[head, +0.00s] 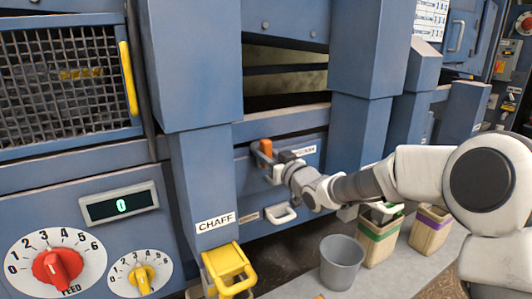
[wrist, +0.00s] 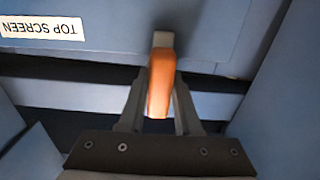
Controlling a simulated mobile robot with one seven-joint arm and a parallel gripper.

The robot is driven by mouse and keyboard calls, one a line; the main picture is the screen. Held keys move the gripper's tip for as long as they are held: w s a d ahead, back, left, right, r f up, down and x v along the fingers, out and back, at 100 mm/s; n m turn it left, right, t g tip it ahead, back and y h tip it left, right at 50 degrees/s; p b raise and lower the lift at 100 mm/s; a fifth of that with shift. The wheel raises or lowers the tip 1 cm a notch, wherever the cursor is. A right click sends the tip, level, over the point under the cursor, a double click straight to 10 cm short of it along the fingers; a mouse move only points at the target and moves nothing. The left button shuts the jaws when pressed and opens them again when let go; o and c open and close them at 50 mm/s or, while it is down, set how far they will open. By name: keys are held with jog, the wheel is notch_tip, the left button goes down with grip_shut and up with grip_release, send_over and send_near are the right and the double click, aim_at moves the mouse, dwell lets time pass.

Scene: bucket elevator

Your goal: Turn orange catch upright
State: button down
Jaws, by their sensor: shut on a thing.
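The orange catch (head: 265,147) is on the blue machine front, left of a small white label. In the wrist view the orange catch (wrist: 161,85) stands between my two fingers, with a grey piece at its far end. My gripper (head: 273,160) reaches in from the right and is shut on the catch. In the wrist view my gripper (wrist: 160,105) has one finger on each side of it. Part of the catch is hidden by my fingers in the head view.
A label reading TOP SCREEN (wrist: 42,27) is beside the catch. Below are a white handle (head: 281,214), a yellow chute (head: 229,271) under the CHAFF label, and a grey bucket (head: 341,262). Bins (head: 379,238) stand below my arm. A blue post (head: 205,185) is close on the left.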

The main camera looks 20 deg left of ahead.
jog(key=shift+f, duration=0.1)
dwell(0.3)
jog(key=c, duration=0.6)
grip_release()
jog(key=p+v, duration=0.2)
jog(key=v, duration=1.5)
jog(key=shift+s, duration=0.2)
jog(key=shift+d, duration=0.15)
